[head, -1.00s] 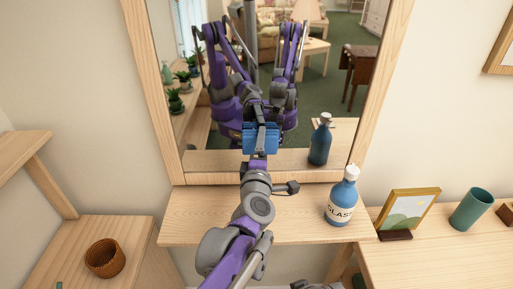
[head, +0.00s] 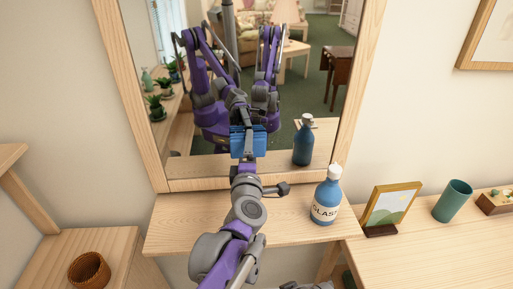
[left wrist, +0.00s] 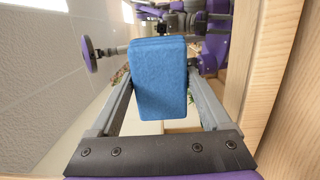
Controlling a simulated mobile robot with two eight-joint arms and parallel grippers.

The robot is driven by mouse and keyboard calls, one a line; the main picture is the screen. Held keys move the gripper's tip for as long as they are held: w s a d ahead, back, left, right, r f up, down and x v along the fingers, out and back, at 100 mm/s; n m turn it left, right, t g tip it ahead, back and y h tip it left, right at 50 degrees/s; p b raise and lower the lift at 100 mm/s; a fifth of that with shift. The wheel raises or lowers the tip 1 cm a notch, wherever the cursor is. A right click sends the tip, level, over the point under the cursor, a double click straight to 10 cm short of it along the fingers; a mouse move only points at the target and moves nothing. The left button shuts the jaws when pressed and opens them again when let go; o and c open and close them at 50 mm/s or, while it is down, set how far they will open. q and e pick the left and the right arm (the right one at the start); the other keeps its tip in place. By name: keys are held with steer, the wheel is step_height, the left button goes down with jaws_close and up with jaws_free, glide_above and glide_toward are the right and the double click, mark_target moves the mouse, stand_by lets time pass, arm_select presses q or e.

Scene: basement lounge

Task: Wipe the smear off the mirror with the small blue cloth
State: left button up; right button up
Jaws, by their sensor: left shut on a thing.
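The small blue cloth (head: 246,141) looks like a folded pad and is held upright in front of the lower part of the mirror (head: 295,85). My left gripper (head: 248,153) is shut on it; in the left wrist view the cloth (left wrist: 160,82) sits between the two fingers. I cannot tell whether the cloth touches the glass. No smear can be made out on the glass; the cloth and arm hide part of it. My right gripper does not show directly.
A wooden shelf (head: 180,225) runs below the mirror. A picture frame (head: 391,207) and a green cup (head: 453,201) stand further right. A woven basket (head: 88,270) sits at lower left.

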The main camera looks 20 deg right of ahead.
arm_select(q)
steer(key=shift+w+a, duration=0.3)
steer(key=shift+a, duration=0.55)
steer(key=shift+w+a+p, duration=0.25)
steer(key=shift+a+p, duration=0.25)
steer(key=shift+a, duration=0.4)
steer(key=shift+w+a+p, duration=0.2)
steer(key=shift+a+p, duration=0.25)
steer(key=shift+a, duration=0.4)
steer(key=shift+s, duration=0.1)
steer(key=shift+d+b+v, duration=0.15)
steer(key=shift+b+v, duration=0.05)
steer(key=shift+v, duration=1.25)
steer(key=shift+d+b+v, duration=0.2)
steer(key=shift+v, duration=1.3)
steer(key=shift+s, duration=0.2)
steer(key=v, duration=0.3)
steer(key=shift+d, duration=0.2)
